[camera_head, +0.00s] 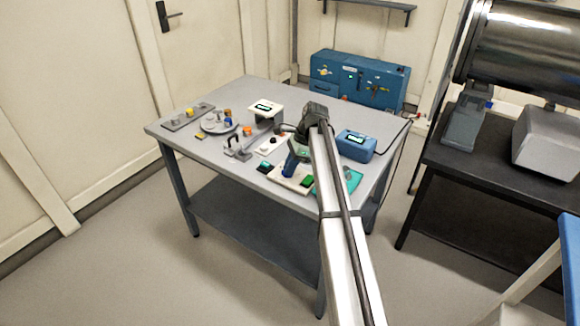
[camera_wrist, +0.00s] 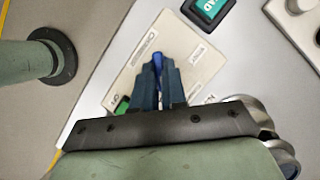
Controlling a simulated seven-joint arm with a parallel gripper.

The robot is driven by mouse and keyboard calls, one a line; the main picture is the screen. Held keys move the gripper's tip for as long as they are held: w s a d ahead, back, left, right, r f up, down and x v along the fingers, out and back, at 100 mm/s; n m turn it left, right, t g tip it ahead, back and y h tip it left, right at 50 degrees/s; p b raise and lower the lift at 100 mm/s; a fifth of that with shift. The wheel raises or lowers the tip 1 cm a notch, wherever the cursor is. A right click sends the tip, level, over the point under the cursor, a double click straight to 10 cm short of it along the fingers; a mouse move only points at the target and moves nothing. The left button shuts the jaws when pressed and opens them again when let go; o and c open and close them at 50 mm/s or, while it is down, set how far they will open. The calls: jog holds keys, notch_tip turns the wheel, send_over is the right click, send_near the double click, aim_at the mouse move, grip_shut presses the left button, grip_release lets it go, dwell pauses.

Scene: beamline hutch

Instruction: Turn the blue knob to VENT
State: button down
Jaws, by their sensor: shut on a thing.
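The blue knob (camera_wrist: 158,58) sits on a cream panel (camera_wrist: 124,78) with small printed labels around it. The fingers hide most of the knob. In the head view my gripper (camera_head: 292,163) reaches down onto the panel (camera_head: 279,179) near the table's front edge, and the blue knob (camera_head: 287,173) shows just under it.
A green part (camera_wrist: 122,106) lies beside the fingers on the panel. On the grey table (camera_head: 245,90) stand a blue box (camera_head: 356,146), a round tray (camera_head: 218,124) and a clamp fixture (camera_head: 237,150).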

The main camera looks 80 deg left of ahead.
jog(key=n, duration=0.2)
jog(key=n+h, duration=0.1)
jog(key=n, duration=0.1)
jog(key=n+t+h, duration=0.1)
jog(key=n, duration=0.1)
jog(key=shift+a, duration=0.35)
jog(key=n+t+h, duration=0.1)
jog(key=n, duration=0.5)
jog(key=shift+s+a+n+t+h, duration=0.1)
jog(key=shift+s+n+t+h, duration=0.05)
jog(key=shift+n+t+h, duration=0.25)
jog(key=c, duration=1.2)
grip_release()
